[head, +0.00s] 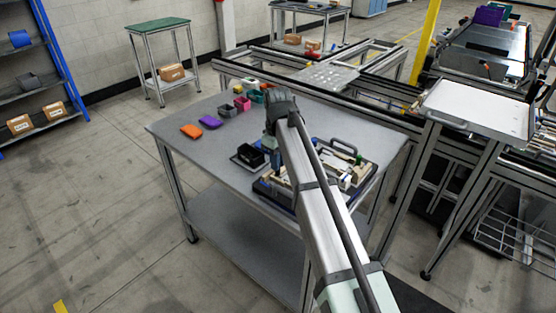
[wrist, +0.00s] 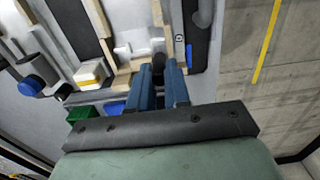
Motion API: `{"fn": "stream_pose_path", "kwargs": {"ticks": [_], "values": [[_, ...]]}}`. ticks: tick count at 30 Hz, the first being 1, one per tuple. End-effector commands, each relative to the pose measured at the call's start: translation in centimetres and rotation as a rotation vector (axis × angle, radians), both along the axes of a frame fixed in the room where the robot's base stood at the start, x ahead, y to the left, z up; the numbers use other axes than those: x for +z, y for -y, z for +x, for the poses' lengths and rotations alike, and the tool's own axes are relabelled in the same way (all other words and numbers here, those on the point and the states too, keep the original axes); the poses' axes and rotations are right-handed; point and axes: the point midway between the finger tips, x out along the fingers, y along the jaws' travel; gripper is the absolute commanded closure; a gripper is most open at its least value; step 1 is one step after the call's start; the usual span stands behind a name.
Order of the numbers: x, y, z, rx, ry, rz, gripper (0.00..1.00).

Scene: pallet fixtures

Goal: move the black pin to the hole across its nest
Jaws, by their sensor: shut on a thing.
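My gripper (wrist: 165,68) shows in the wrist view with two blue fingers. They are closed on a dark, rounded piece, the black pin (wrist: 158,58), of which only a small part shows between and beyond the fingertips. The pin is over or at the fixture pallet (wrist: 52,128), close to beige wooden blocks (wrist: 160,14) and a white part (wrist: 130,50). I cannot tell whether the pin sits in a hole or is clear of one.
Orange (head: 191,131) and purple (head: 210,122) pieces lie farther left. The table's front left is clear.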

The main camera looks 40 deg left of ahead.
Motion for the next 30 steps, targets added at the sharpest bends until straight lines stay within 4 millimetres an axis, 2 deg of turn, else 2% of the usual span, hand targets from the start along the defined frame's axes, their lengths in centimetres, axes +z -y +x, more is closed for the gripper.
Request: {"fn": "stream_pose_path", "kwargs": {"ticks": [30], "values": [[-1.9,0.0,0.0,0.0,0.0,0.0,1.0]]}}
